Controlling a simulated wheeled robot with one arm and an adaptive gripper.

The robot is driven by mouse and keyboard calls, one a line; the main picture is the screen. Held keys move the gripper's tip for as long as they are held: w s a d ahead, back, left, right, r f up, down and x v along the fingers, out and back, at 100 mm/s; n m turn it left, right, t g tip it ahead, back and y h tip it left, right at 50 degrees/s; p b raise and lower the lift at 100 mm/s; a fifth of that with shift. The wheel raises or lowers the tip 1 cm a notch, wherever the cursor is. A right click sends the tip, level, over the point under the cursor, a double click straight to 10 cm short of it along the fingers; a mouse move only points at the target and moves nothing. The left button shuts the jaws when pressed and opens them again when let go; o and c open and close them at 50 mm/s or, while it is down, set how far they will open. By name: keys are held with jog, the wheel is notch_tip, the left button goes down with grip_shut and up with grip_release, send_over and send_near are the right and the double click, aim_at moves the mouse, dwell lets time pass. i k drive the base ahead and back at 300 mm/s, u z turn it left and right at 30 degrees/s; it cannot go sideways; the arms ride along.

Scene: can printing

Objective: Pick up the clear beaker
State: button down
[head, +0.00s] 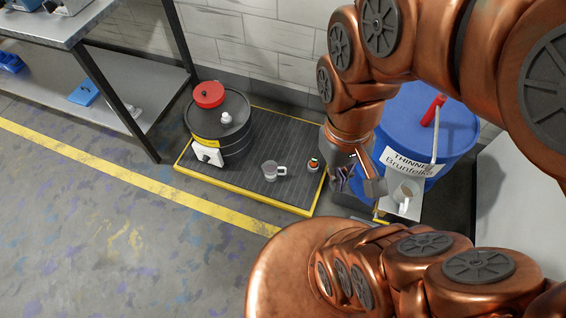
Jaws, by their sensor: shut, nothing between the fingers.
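A clear beaker (269,171) with a handle on its right stands upright on the dark ribbed platform (240,185), in front of the black drum. My gripper (360,188) hangs to the right of it, past the platform's right edge and in front of the blue drum. My gripper is shut and empty, apart from the beaker. A second pale cup-like vessel (404,194) stands on a white ledge just right of my gripper; its material is hard to tell.
A black drum (236,140) with a red cap stands at the platform's back left. A blue drum (445,130) labelled thinner stands behind my arm. A metal shelf (150,105) is at left; floor in front is clear.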

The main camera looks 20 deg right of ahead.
aim_at(408, 190)
jog(key=z, duration=4.45)
jog(key=k, duration=1.25)
jog(key=u, duration=2.15)
